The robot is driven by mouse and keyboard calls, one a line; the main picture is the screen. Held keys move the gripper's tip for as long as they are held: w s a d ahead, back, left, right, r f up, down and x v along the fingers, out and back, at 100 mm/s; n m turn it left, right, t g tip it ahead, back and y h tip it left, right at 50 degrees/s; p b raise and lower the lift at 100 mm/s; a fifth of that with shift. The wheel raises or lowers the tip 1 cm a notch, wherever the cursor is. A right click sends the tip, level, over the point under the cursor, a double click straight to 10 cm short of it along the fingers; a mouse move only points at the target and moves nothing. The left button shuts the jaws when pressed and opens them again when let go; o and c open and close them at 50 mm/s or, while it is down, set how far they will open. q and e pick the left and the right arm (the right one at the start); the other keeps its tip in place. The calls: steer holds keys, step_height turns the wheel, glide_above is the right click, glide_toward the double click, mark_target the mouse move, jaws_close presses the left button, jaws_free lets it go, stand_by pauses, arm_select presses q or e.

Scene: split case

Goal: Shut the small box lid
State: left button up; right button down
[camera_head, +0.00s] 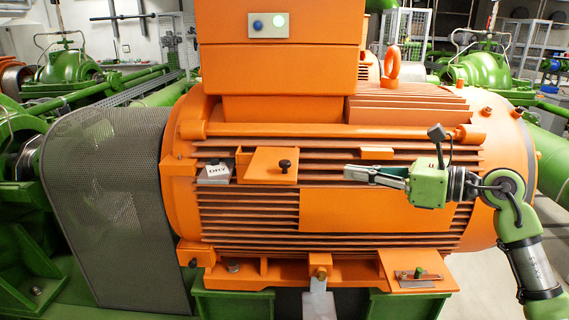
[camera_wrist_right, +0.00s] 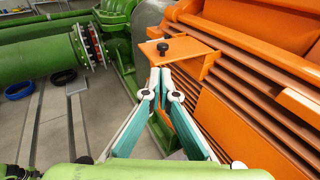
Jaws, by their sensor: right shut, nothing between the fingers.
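A small orange box sits on the side of the big orange motor, with a flat orange lid (camera_head: 262,168) that has a black knob (camera_head: 284,165). An orange side panel (camera_head: 242,158) shows at the lid's left edge. Whether the lid lies fully closed is hard to tell. In the right wrist view the lid (camera_wrist_right: 190,54) and its knob (camera_wrist_right: 163,47) show just beyond my fingertips. My right gripper (camera_head: 347,173) is shut and empty, pointing left, to the right of the lid and apart from it in the head view. My left gripper is out of view.
A white block marked DRY (camera_head: 213,173) is left of the lid. The ribbed motor body (camera_head: 375,211) stands behind my right gripper, with a small orange ledge (camera_head: 376,153) above it. A mesh guard (camera_head: 105,205) is at the left. A plate with a green knob (camera_head: 419,275) lies below.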

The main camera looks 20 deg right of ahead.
steer(key=p, duration=0.6)
glide_toward(290, 165)
steer(key=x, duration=0.6)
steer(key=shift+r, duration=0.2)
steer(key=shift+w+a+f, duration=0.2)
steer(key=shift+w+a, duration=0.1)
steer(key=shift+a, duration=0.15)
